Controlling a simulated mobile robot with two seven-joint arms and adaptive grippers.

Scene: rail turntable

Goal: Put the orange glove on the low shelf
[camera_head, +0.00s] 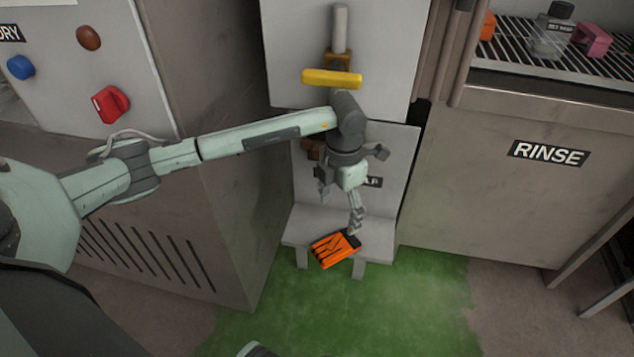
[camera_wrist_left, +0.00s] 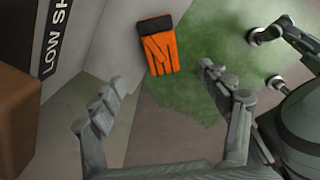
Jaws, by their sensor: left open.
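The orange glove (camera_head: 332,251), with black stripes and a dark cuff, shows at the front edge of the low grey shelf (camera_head: 296,232). Part of it shows past the edge, over the green floor; I cannot tell how firmly it rests. My left gripper (camera_head: 340,208) is open above the shelf, its fingers pointing down. In the left wrist view the glove (camera_wrist_left: 158,45) lies beyond the spread fingers (camera_wrist_left: 162,100), apart from them, with nothing between them. A label partly reading "LOW SH" (camera_wrist_left: 55,40) is on the panel. My right gripper is out of view.
A yellow bar (camera_head: 332,79) and a white cylinder (camera_head: 340,28) are above my left wrist. A cabinet with red and blue knobs stands left. The "RINSE" cabinet (camera_head: 540,180) stands right, with a rack (camera_head: 560,65) on top. Green floor (camera_head: 400,310) is clear in front.

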